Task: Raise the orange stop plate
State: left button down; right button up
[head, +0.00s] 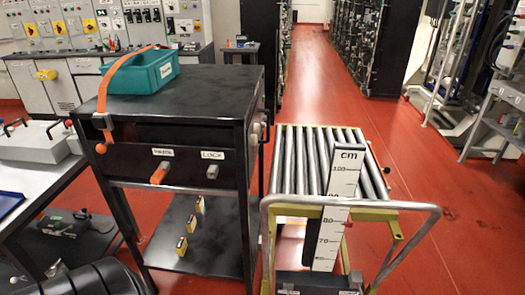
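I cannot make out a clear orange stop plate. Orange parts show on the black cart (190,92): a curved orange strip (112,78) runs from its left side up over the teal bin (143,72), and a short orange handle (159,173) sticks out of its front below a small label. A grey knob (212,172) sits beside it under the label LOCK. The roller cart (287,165) stands to the right, with a white cm scale (343,185) upright at its near end. Neither of my grippers is in view.
The roller cart's grey push rail (400,207) bends around its near end. A steel bench (50,185) with a grey box (35,143) is at left. Red floor is open at right and along the aisle (310,70) between dark racks. Control cabinets (110,20) stand behind.

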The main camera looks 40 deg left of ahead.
aim_at(386, 170)
jog(key=u, duration=0.4)
jog(key=l+u, duration=0.2)
jog(key=u, duration=0.2)
jog(key=i+l+u, duration=0.1)
jog(key=u, duration=0.3)
jog(key=l+u, duration=0.2)
jog(key=l, duration=0.6)
jog(key=l+u, duration=0.15)
jog(key=l, duration=0.7)
jog(key=k+l+u, duration=0.2)
jog(key=l, duration=0.6)
jog(key=i, duration=0.1)
